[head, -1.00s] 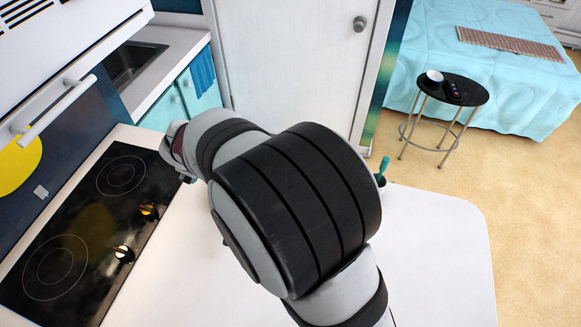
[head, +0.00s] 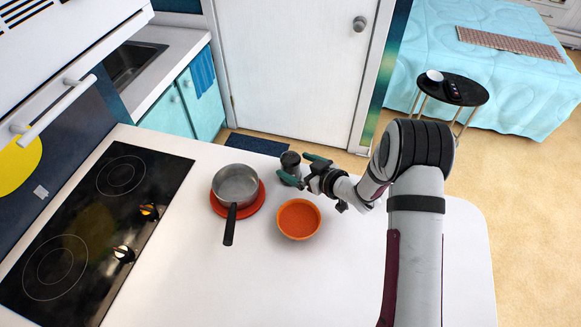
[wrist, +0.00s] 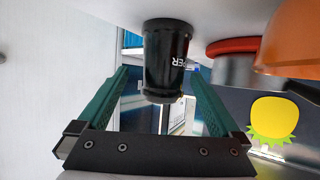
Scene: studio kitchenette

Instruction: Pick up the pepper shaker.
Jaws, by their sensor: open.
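The pepper shaker (head: 290,164) is a dark cylinder standing on the white counter near its far edge. In the wrist view the shaker (wrist: 167,58) appears upside down with white lettering on its side. My gripper (head: 293,166) is open, its teal fingers on either side of the shaker. In the wrist view the gripper (wrist: 160,74) shows a gap between each finger and the shaker. It does not hold the shaker.
A saucepan (head: 236,184) sits on a red round mat (head: 257,205) left of the shaker. An orange bowl (head: 299,232) stands in front of the shaker, close to my gripper. A black cooktop (head: 75,250) is at the left. The front of the counter is clear.

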